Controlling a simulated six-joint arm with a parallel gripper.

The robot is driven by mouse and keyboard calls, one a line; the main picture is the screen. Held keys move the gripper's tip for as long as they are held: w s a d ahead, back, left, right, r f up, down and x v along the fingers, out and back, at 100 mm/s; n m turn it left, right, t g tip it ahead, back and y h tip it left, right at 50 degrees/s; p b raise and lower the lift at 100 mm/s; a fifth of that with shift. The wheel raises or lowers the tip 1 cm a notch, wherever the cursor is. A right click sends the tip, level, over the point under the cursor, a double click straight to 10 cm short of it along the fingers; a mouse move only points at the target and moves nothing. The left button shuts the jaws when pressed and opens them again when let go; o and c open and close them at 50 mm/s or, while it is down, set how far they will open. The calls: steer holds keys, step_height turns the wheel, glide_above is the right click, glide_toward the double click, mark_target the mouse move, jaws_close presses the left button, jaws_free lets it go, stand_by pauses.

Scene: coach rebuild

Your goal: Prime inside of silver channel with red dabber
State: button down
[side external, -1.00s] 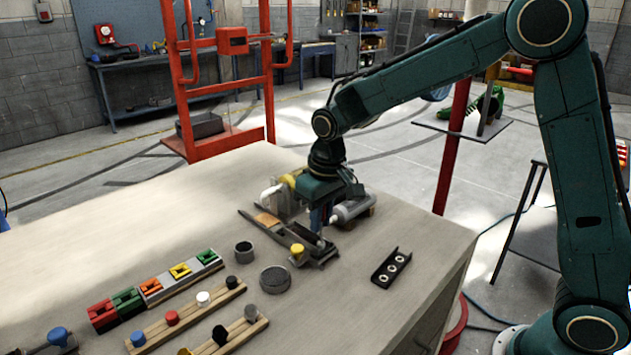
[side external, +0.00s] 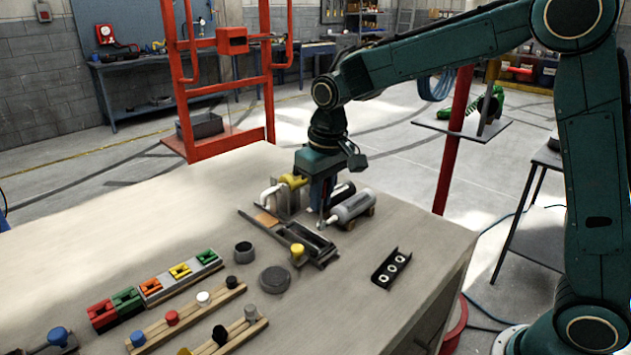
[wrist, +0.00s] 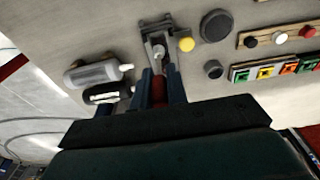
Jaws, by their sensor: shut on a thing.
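A grey metal channel (side external: 312,240) lies in a dark fixture with a yellow knob (side external: 297,250) on the bench. In the wrist view the channel (wrist: 157,36) is ahead of my fingertips, its open inside facing up. My gripper (side external: 321,212) points down over the channel's far end. In the wrist view my gripper (wrist: 162,78) is shut on the red dabber (wrist: 159,90), which lies between its two fingers. The dabber's pale tip points toward the channel. I cannot tell whether the tip touches the channel.
A grey cylinder (side external: 352,205) and a dark one (side external: 342,190) lie close right of my gripper. A yellow-capped device (side external: 293,181) stands behind. A black plate with ringed holes (side external: 390,268) is at right. Round tins (side external: 274,280) and block racks (side external: 160,285) are in front left.

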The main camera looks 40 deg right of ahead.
steer(key=shift+r, duration=1.4)
steer(key=w+f, duration=0.1)
steer(key=w, duration=0.8)
steer(key=shift+w, duration=0.15)
steer(key=shift+f, duration=0.15)
steer(key=shift+f, duration=1.65)
step_height(320, 180, up, 4)
steer(key=shift+r, duration=0.25)
